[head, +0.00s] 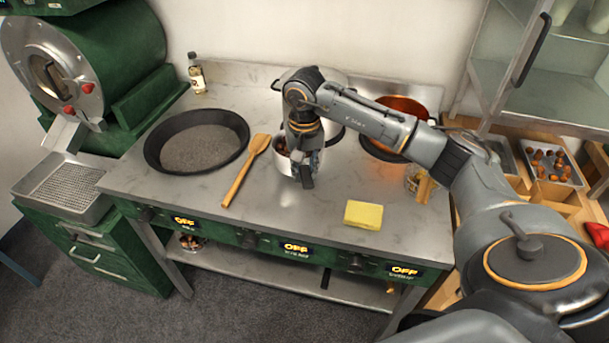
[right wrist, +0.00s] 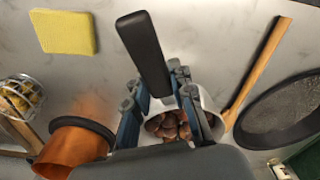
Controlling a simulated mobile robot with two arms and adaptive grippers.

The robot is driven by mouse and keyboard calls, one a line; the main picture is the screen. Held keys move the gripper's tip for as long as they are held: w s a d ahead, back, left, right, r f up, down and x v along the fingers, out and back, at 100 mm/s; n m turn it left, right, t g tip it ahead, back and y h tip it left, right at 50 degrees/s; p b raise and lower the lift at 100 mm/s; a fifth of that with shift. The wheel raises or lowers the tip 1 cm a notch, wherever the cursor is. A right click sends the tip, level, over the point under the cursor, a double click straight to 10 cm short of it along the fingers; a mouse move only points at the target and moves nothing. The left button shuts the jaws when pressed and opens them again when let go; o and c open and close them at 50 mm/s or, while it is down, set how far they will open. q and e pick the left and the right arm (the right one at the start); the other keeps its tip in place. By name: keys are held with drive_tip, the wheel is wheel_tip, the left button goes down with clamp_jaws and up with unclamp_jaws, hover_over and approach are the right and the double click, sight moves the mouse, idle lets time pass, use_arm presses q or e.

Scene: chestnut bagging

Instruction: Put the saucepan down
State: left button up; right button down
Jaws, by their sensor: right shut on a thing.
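The saucepan (head: 283,166) is a small pale metal pan with brown chestnuts inside, in the middle of the worktop in the head view. My right gripper (head: 304,158) is over its front side, partly hiding it. In the right wrist view the saucepan (right wrist: 207,122) sits below the gripper (right wrist: 158,90), with its black handle between the fingers, which are shut on it. The pan looks upright. I cannot tell whether its base touches the worktop. My left gripper is not in view.
A wooden spatula (head: 246,172) and a wide dark pan (head: 151,160) are on the left. A yellow sponge (head: 363,214) lies in front. The front middle of the worktop (head: 290,218) is clear.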

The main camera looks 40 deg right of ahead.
drive_tip(key=shift+w+d+f, duration=0.25)
drive_tip(key=shift+w+f, duration=0.1)
wheel_tip(320, 180, down, 2)
drive_tip(key=shift+f+p, duration=0.1)
drive_tip(key=shift+p, duration=0.75)
drive_tip(key=shift+f, duration=0.45)
drive_tip(key=c, duration=1.1)
unclamp_jaws()
drive_tip(key=shift+s+f, duration=0.1)
drive_tip(key=shift+c, duration=0.2)
wheel_tip(320, 180, up, 11)
drive_tip(key=b, duration=0.3)
drive_tip(key=shift+a, duration=0.1)
drive_tip(key=shift+s+r, duration=0.1)
drive_tip(key=shift+r, duration=0.45)
